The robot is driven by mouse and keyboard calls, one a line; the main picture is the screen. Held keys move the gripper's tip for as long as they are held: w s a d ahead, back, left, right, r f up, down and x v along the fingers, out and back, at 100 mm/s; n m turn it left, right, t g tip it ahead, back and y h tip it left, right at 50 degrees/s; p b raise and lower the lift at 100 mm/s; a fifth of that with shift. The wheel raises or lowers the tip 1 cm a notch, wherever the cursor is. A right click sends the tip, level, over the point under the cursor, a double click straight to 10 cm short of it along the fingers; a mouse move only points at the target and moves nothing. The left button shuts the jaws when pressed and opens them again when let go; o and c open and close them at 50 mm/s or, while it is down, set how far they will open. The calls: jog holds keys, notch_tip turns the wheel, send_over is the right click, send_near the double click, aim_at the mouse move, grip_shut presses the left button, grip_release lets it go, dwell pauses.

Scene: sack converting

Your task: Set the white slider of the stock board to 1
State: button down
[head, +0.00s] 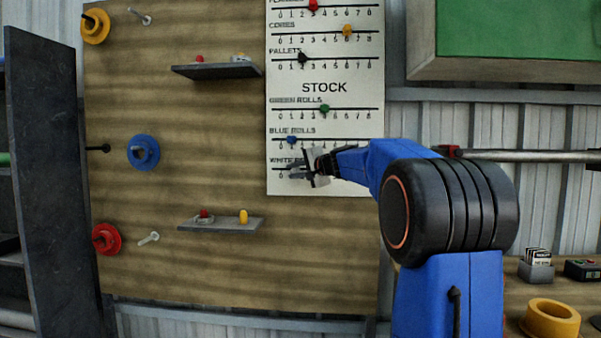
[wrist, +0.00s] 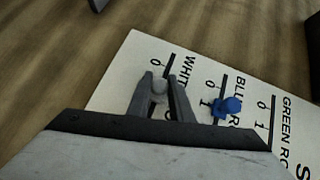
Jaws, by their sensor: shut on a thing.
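The stock board (head: 350,185) is a white panel of slider scales on the wooden wall. It also shows in the wrist view (wrist: 130,62). My gripper (head: 297,170) is at the low end of the bottom scale, labelled white. In the wrist view my gripper (wrist: 160,84) is shut on the pale white slider (wrist: 160,88), which sits between the fingertips. The 0 of its scale shows just beyond the fingertips. My fingers partly cover the digits beside it, so I cannot tell its exact mark. In the head view my gripper hides the white slider.
The blue slider (head: 291,140) is just above, near 1, close to my right finger in the wrist view (wrist: 230,105). The green slider (head: 324,108) is higher. A small shelf (head: 222,224) with a red and a yellow item juts out at lower left.

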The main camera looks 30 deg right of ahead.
jog(key=shift+w+a, duration=0.4)
jog(key=shift+a, duration=0.2)
jog(key=c, duration=1.6)
grip_release()
jog(key=v, duration=1.7)
jog(key=shift+s, duration=0.2)
